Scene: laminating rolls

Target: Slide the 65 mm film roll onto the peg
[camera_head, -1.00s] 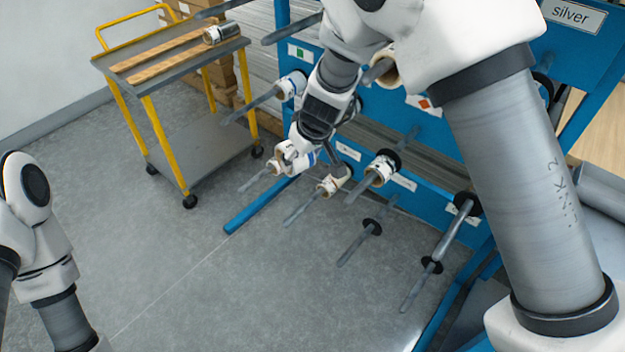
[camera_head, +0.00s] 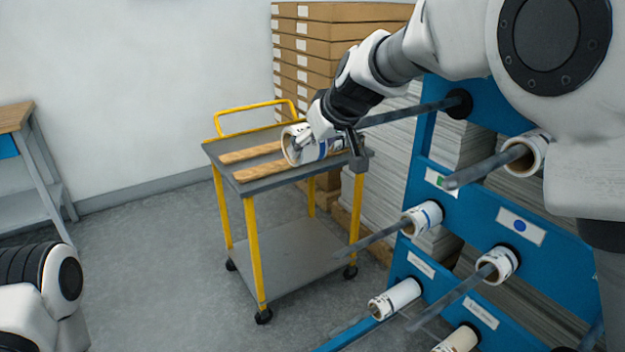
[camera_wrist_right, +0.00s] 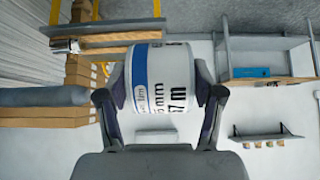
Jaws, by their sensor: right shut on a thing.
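My right gripper (camera_head: 326,138) is shut on a white film roll (camera_head: 302,146) with a blue band. In the right wrist view the roll (camera_wrist_right: 162,85) sits between both fingers (camera_wrist_right: 160,105); its printed label is partly cut off, so its width cannot be read. In the head view a long grey peg (camera_head: 415,113) comes from the upper rack towards the gripper, its free end hidden there. In the wrist view a grey bar (camera_wrist_right: 40,97) reaches in from the left and ends near the left finger. My left gripper is out of view.
A yellow-framed cart (camera_head: 262,184) with wooden strips stands behind the held roll. The blue rack (camera_head: 470,215) carries several other pegs with white rolls. Stacked boxes (camera_head: 335,45) stand at the back. A bench (camera_head: 22,118) is at the far left; the floor between is clear.

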